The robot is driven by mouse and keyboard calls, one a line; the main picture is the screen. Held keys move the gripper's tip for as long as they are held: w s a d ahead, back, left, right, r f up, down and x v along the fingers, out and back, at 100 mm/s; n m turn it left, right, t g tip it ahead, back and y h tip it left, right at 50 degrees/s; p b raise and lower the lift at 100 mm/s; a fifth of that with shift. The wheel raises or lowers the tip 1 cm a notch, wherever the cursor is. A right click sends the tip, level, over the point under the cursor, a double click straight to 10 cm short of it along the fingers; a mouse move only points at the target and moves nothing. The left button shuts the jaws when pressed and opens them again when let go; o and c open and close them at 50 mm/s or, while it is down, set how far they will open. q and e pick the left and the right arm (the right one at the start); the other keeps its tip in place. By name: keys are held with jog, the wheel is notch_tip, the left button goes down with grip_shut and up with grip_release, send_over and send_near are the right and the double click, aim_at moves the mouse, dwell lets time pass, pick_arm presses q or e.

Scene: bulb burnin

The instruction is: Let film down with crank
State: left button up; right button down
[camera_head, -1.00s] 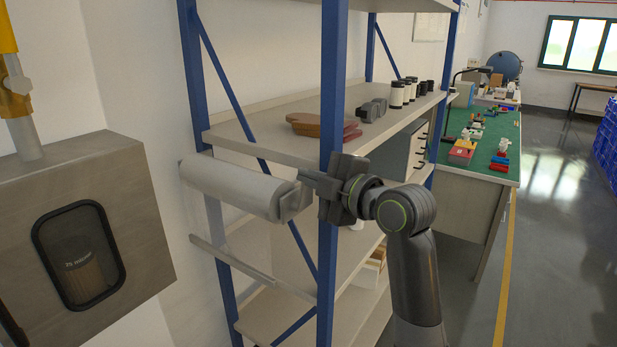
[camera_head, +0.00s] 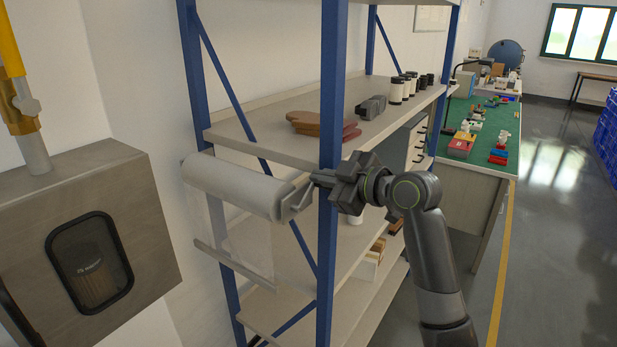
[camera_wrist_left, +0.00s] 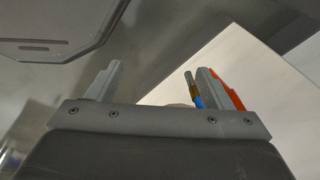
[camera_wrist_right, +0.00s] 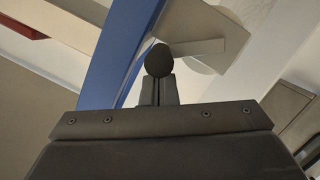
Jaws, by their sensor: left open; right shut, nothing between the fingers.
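A pale film roll (camera_head: 235,185) hangs level on the end of the blue-framed shelf. A translucent film sheet (camera_head: 238,240) hangs from it to about the slanted bar (camera_head: 232,264) below. The grey crank (camera_head: 295,203) is at the roll's right end. My right gripper (camera_head: 320,180) is shut at the crank, with nothing between its fingers. In the right wrist view, the crank's dark round knob (camera_wrist_right: 158,60) is right at the fingertips; I cannot tell whether they touch. My left gripper (camera_wrist_left: 155,85) is open in the left wrist view and outside the head view.
The blue shelf post (camera_head: 328,150) stands close to my right gripper. A metal box (camera_head: 90,235) with a dark window is at left. The aisle floor (camera_head: 550,240) at right is clear.

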jog(key=shift+w+d+f+m, duration=0.2)
jog(key=shift+w+f+m, duration=0.05)
jog(key=shift+m, duration=0.25)
dwell(0.3)
